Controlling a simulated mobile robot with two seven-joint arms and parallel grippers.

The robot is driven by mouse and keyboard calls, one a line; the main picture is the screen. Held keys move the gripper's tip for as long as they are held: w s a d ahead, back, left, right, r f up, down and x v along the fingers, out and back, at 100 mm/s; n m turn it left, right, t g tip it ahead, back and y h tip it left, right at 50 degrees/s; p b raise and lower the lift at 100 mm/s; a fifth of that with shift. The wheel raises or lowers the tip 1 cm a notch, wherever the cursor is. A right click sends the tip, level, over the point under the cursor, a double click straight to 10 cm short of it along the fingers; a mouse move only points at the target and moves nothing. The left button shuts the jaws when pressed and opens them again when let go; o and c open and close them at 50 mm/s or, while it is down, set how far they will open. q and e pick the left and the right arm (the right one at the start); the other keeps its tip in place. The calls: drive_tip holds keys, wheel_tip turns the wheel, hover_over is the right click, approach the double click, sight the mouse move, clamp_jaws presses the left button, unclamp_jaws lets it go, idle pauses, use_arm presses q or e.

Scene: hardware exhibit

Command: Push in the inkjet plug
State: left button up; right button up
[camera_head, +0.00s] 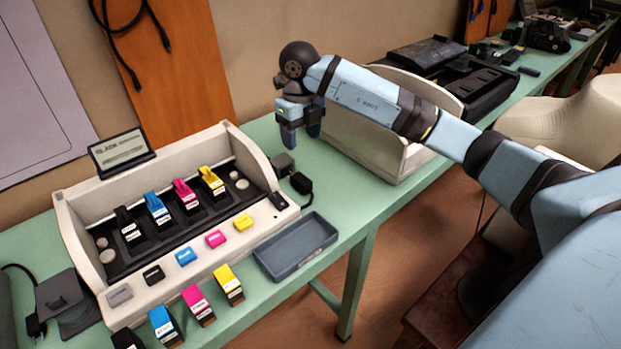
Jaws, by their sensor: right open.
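The cream inkjet printer (78,222) stands open on the green table (345,205), with black, blue, magenta and yellow cartridges in its carriage. A dark grey block (283,165) is at its right side, and a small black plug-like piece (300,183) lies just in front of it. I cannot tell which of these is the inkjet plug, or how far in it sits. My right gripper (301,132) is open and empty, fingers pointing down, above and behind these two pieces, apart from them. My left gripper is not in view.
A grey tray (296,247) lies in front of the printer's right end. Several loose cartridges (197,304) stand along the front edge. A cream housing (365,150) stands close to the right of my gripper. A sign (122,152) stands behind the printer.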

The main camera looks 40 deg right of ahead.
sight(302, 179)
use_arm(q)
drive_tip(key=shift+b, duration=0.85)
use_arm(e)
wheel_tip(302, 179, down, 13)
drive_tip(key=shift+s+a+f, duration=0.15)
drive_tip(key=shift+f, duration=0.05)
clamp_jaws()
drive_tip(key=w, duration=0.3)
drive_tip(key=shift+w+a, duration=0.1)
drive_tip(key=shift+w, duration=0.1)
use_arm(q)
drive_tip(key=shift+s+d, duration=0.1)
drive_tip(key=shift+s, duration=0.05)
use_arm(e)
drive_tip(key=shift+r, duration=0.15)
drive_tip(key=shift+c, duration=1.6)
unclamp_jaws()
drive_tip(key=o, duration=0.3)
drive_tip(key=shift+w, duration=0.15)
